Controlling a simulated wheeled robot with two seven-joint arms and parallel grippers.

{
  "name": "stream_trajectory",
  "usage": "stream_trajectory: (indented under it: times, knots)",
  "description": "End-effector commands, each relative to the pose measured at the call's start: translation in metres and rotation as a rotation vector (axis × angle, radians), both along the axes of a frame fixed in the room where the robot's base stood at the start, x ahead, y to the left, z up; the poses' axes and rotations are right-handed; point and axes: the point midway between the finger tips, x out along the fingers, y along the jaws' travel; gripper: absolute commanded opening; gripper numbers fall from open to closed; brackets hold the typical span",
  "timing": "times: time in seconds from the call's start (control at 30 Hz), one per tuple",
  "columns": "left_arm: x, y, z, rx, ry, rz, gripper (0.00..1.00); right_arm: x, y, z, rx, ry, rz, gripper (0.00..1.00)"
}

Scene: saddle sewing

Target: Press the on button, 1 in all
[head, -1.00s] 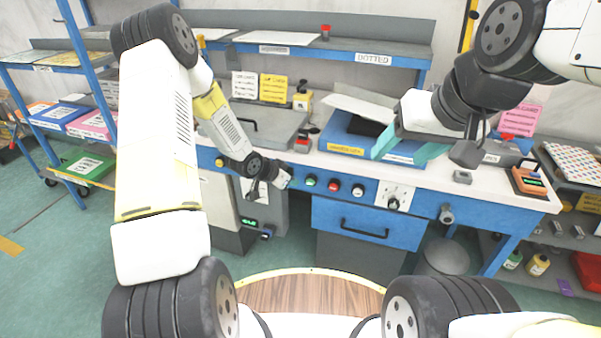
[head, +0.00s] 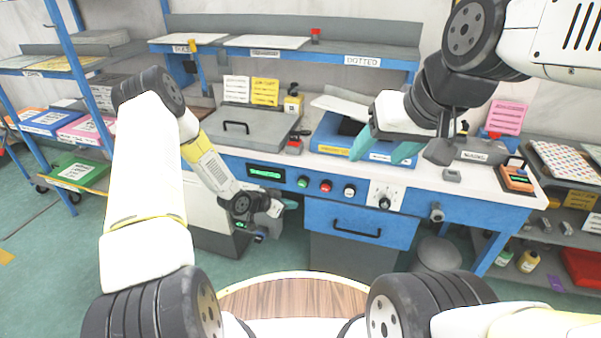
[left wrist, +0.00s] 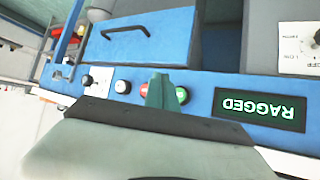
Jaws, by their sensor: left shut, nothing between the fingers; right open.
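My left gripper (head: 291,204) is shut and empty, just below and left of the green button in the head view. Contact cannot be told. My right gripper (head: 384,150) is open above the bench.
A knob (head: 384,203) sits right of the buttons, above a blue drawer (head: 340,228) with a black handle. A grey lidded box (head: 245,133) and a blue tray (head: 335,140) stand on the bench. An orange device (head: 515,180) is at the right end.

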Motion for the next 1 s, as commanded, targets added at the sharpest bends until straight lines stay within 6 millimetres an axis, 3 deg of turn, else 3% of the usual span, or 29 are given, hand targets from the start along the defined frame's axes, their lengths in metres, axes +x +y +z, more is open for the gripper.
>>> stream_trajectory:
  times: [0.5,1.0]
  knots:
    - [0.064,-0.021,0.000,-0.001,-0.001,0.000,0.00,0.000,0.000,0.000,0.000,0.000,0.000,0.61]
    - [0.074,-0.025,0.000,0.000,0.001,0.001,0.00,0.000,0.000,0.000,0.000,0.000,0.000,0.61]
